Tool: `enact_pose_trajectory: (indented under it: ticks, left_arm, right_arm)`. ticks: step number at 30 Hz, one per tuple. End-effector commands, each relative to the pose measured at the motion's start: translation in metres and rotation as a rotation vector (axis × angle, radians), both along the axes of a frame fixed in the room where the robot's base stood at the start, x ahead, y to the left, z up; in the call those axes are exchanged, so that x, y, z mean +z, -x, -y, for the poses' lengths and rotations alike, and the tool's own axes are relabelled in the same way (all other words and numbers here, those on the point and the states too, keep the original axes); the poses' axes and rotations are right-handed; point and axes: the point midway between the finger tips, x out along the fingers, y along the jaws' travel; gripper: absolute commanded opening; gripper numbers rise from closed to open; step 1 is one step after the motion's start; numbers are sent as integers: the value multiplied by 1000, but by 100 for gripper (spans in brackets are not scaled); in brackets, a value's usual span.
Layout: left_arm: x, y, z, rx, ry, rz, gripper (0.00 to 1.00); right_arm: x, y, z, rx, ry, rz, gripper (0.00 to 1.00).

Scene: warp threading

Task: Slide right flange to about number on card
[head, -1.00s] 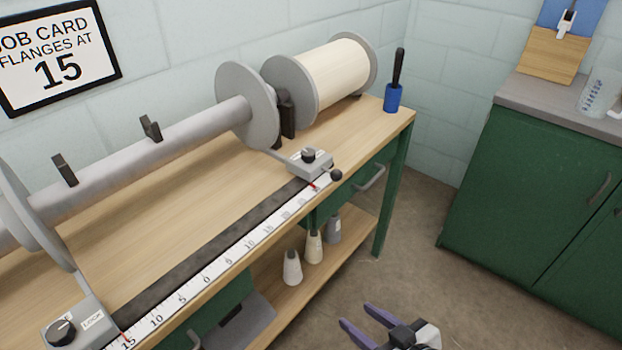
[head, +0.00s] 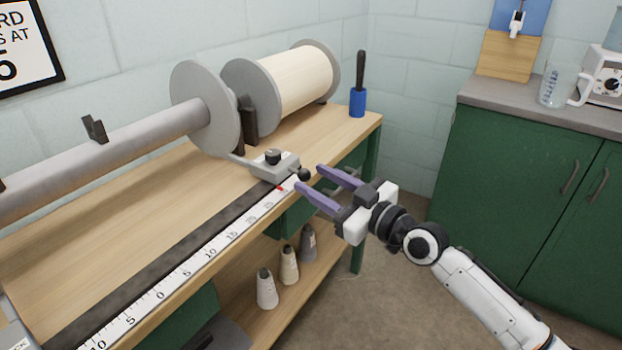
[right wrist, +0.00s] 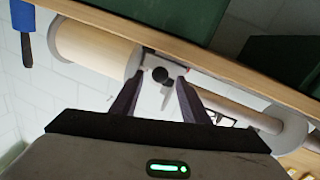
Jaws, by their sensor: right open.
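The right flange (head: 207,106) is a grey disc on the grey beam tube (head: 110,155). An arm joins it to a grey slider block (head: 275,165) with a black knob on top, a black ball handle (head: 303,175) and a red pointer at the right end of the white scale (head: 190,265). My right gripper (head: 308,178) is open, its purple fingers close to the ball handle. In the right wrist view, the ball (right wrist: 160,75) shows between the fingertips; contact cannot be told. The job card (head: 25,45) is partly cut off. My left gripper is not in view.
Several yarn cones (head: 289,268) stand on the lower shelf. A green cabinet (head: 520,170) stands at the right, with open floor between.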

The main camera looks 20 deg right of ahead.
Motion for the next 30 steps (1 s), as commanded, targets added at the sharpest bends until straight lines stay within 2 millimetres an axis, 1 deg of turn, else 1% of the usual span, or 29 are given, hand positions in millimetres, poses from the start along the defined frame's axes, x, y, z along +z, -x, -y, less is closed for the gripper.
enact_pose_trajectory:
  ticks: [1,3,6,15,22,23,27,29,30]
  left_arm:
    - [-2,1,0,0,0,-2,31]
    - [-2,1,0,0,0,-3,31]
    - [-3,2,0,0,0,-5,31]
    - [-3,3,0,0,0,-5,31]
    - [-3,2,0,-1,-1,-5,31]
    - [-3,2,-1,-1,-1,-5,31]
    - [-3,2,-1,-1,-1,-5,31]
    - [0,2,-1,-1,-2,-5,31]
    - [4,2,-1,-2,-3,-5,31]
  right_arm:
    - [0,-7,-3,-2,-3,0,41]
    - [0,-13,-6,-2,-2,-1,41]
    - [0,-18,-9,0,-1,0,41]
    - [-1,-19,-10,0,0,-2,41]
    - [-1,-19,-9,0,0,-2,2]
    - [-1,-19,-9,0,0,-2,0]
    - [-1,-19,-10,0,0,-2,0]
    - [0,-18,-16,6,0,-4,0]
    - [1,-16,-23,13,-3,-5,0]
